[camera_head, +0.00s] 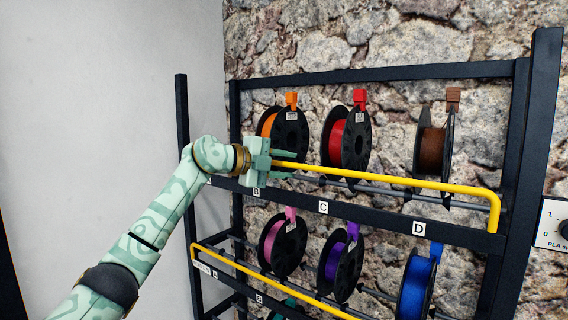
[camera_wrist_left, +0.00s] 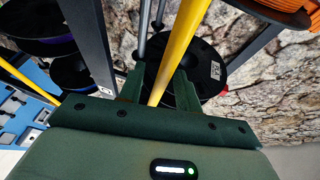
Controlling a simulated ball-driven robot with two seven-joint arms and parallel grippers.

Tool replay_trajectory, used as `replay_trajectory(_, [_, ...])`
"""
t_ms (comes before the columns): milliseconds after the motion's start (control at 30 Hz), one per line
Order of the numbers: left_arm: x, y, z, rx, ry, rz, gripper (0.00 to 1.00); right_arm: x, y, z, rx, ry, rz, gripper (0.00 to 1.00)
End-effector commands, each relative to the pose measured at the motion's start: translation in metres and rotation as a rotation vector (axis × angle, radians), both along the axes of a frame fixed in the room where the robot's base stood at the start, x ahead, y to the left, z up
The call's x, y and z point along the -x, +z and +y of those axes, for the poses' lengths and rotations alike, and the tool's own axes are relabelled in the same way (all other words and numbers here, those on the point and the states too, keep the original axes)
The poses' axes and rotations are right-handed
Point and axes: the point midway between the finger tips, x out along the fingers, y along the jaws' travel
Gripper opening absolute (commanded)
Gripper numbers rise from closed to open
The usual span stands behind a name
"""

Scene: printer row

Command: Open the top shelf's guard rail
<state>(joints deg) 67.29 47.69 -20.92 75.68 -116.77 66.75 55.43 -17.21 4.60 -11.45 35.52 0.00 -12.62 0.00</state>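The top shelf's yellow guard rail (camera_head: 400,180) runs along the front of the upper shelf (camera_head: 370,212). Its right end bends down to the shelf's front bar; its left end is hidden behind my left arm and gripper. My left gripper (camera_head: 284,164) is at the left part of the rail, with its fingers apart above and below it. In the left wrist view the rail (camera_wrist_left: 178,50) passes between the two fingers of my left gripper (camera_wrist_left: 158,84), which look open around it. Whether a finger touches it I cannot tell. My right gripper is not in view.
Orange (camera_head: 289,134), red (camera_head: 346,137) and brown (camera_head: 432,148) spools stand behind the rail. A lower yellow rail (camera_head: 270,282) fronts the lower shelf with pink (camera_head: 283,244), purple (camera_head: 341,266) and blue (camera_head: 416,286) spools. A dark rack post (camera_head: 529,160) stands at the right.

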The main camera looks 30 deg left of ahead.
Motion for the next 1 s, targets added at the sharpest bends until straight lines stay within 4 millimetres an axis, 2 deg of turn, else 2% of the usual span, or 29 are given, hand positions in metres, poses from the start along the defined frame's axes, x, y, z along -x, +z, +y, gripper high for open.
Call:
replay_trajectory(33, [0.000, 0.000, 0.000, 0.000, 0.000, 0.000, 0.34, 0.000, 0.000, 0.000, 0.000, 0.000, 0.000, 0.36])
replay_trajectory(67, [0.000, 0.000, 0.000, 0.000, 0.000, 0.000, 0.28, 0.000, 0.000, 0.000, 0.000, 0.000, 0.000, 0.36])
replay_trajectory(167, [0.000, 0.000, 0.000, 0.001, 0.000, 0.000, 0.01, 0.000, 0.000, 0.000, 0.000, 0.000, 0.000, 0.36])
replay_trajectory(367, [0.000, 0.000, 0.000, 0.000, 0.000, -0.001, 0.00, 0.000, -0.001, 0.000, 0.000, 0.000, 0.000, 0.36])
replay_trajectory(567, [0.003, -0.004, 0.000, 0.004, -0.002, -0.034, 0.00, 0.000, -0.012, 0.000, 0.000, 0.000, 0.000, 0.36])
replay_trajectory(767, [0.009, -0.009, 0.001, 0.012, -0.001, -0.138, 0.00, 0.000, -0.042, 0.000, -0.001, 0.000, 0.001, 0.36])
replay_trajectory(1000, [0.021, -0.016, 0.001, 0.028, -0.002, -0.341, 0.00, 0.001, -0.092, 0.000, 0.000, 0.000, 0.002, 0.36])
